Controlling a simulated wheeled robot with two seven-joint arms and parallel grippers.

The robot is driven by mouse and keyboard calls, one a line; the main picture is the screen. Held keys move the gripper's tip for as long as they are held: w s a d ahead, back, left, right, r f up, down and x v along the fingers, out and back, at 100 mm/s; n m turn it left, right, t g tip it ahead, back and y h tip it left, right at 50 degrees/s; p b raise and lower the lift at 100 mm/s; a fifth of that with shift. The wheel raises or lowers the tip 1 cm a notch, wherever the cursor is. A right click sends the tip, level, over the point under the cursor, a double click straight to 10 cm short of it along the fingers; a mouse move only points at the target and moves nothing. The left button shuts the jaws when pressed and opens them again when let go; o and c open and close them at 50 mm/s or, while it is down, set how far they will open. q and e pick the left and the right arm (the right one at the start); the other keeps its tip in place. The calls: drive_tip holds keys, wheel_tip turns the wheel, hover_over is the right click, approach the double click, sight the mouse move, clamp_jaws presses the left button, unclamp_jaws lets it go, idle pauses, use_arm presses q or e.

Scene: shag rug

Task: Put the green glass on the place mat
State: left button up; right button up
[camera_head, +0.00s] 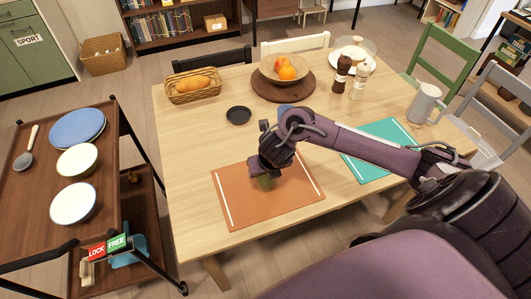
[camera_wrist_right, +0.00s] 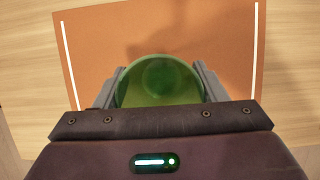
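The green glass (camera_wrist_right: 160,82) stands between the two fingers of my right gripper (camera_wrist_right: 158,88), which press against its sides in the wrist view. In the head view the glass (camera_head: 265,183) shows only partly below my right gripper (camera_head: 268,170). It is over the orange place mat (camera_head: 240,205), which has white stripes near its two ends. Whether the base of the glass touches the mat is hard to tell. A second place mat, teal (camera_head: 372,170), lies to the right, partly behind my right arm. My left gripper is not in view.
A cart (camera_head: 40,220) with plates and bowls stands at the left.

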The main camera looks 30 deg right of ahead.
drive_tip(key=o, duration=0.3)
drive_tip(key=shift+r, duration=0.1)
drive_tip(key=shift+r, duration=0.3)
drive_tip(key=p+v, duration=0.4)
drive_tip(key=v, duration=0.7)
drive_tip(key=shift+d+p, duration=0.1)
drive_tip(key=shift+p, duration=0.2)
drive_tip(key=shift+s+r, duration=0.25)
drive_tip(key=shift+r, duration=0.05)
